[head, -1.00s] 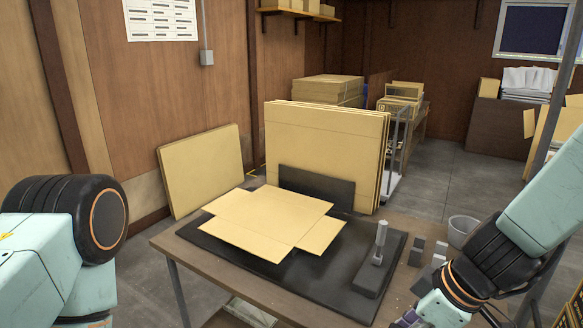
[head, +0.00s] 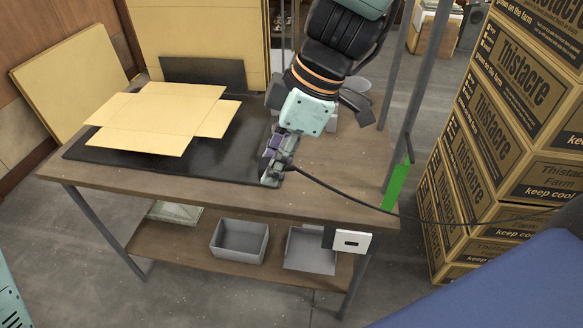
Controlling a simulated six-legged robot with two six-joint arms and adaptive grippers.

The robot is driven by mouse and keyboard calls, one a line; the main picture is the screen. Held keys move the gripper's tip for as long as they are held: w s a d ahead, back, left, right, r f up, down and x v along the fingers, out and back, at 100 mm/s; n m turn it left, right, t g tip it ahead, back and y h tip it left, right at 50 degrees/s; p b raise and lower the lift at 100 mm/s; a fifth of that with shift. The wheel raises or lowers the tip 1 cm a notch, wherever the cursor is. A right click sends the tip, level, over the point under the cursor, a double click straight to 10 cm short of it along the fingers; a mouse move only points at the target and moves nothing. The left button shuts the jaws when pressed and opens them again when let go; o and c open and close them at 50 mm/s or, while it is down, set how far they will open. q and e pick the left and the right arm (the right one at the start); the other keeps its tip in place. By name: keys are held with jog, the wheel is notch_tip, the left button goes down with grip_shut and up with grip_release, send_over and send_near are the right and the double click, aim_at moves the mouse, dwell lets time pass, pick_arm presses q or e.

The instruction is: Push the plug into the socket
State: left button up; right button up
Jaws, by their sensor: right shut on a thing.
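The socket (head: 363,237) is a white plate with a dark slot, fixed below the table's front edge near its right front leg. My right gripper (head: 272,177) is low over the front of the table, beside the black mat, well to the upper left of the socket. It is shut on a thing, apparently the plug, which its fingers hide. A black cable (head: 335,192) runs from the fingers to the right, past the table's right corner. My left gripper is out of view.
The table (head: 330,172) bears a black mat (head: 215,168) with a flat carton blank (head: 160,113). Two grey bins (head: 240,240) are on the shelf below. A green strip (head: 397,187) stands at the table's right corner. Stacked boxes (head: 490,150) rise at the right.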

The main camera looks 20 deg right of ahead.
aim_at(262, 169)
jog(key=shift+n+g, duration=0.3)
jog(key=shift+n, duration=0.4)
jog(key=shift+s+a+r, duration=0.15)
jog(key=shift+a+r, duration=0.45)
jog(key=shift+r, duration=0.3)
jog(key=shift+s+a+r, duration=0.15)
jog(key=shift+a+r, duration=0.4)
jog(key=shift+r, duration=0.3)
jog(key=w+d+f+m+t, duration=0.1)
jog(key=w+d+f+m, duration=0.2)
jog(key=w+d+f, duration=0.3)
jog(key=s+d+f+m, duration=0.1)
jog(key=s+d+f, duration=0.1)
jog(key=f, duration=0.4)
jog(key=shift+s+m+t, duration=0.3)
jog(key=shift+s+m, duration=0.1)
jog(key=shift+s, duration=0.5)
jog(key=shift+d+f, duration=0.1)
jog(key=shift+d, duration=0.05)
jog(key=shift+h, duration=0.3)
